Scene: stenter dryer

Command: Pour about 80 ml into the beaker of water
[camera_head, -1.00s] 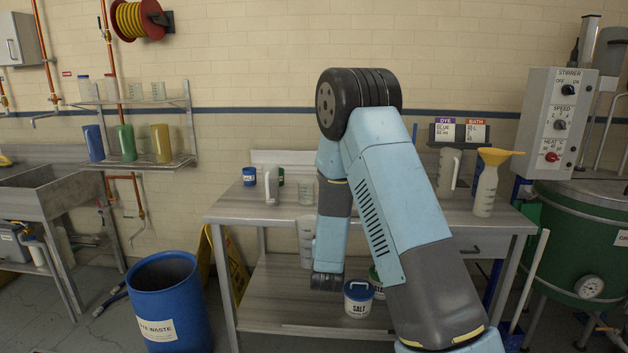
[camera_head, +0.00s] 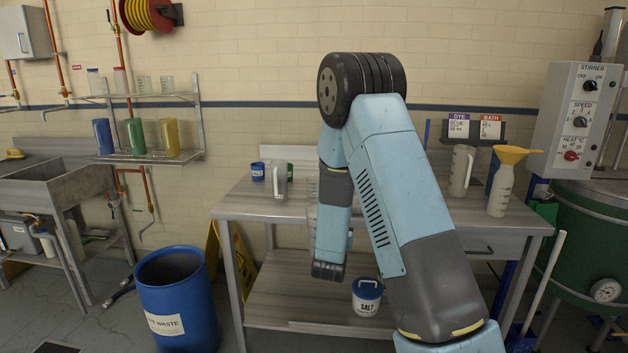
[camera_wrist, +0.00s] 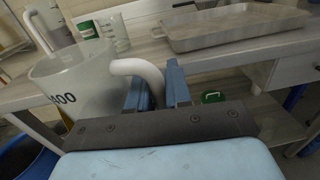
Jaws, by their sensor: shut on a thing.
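In the head view my arm hides the gripper and most of this jug; only a sliver (camera_head: 312,218) shows at the bench's front edge. A clear beaker with graduations (camera_wrist: 117,35) stands on the bench beyond the jug, apart from it. The arm nearly hides that beaker in the head view, and its water level cannot be told.
The bench (camera_head: 245,207) also holds a white jug (camera_head: 279,181), a blue tin (camera_head: 257,171), a green tin (camera_wrist: 88,30), a shallow metal tray (camera_wrist: 235,28), a grey jug (camera_head: 461,170) and a funnel-topped bottle (camera_head: 501,188). A salt tub (camera_head: 367,297) sits on the lower shelf.

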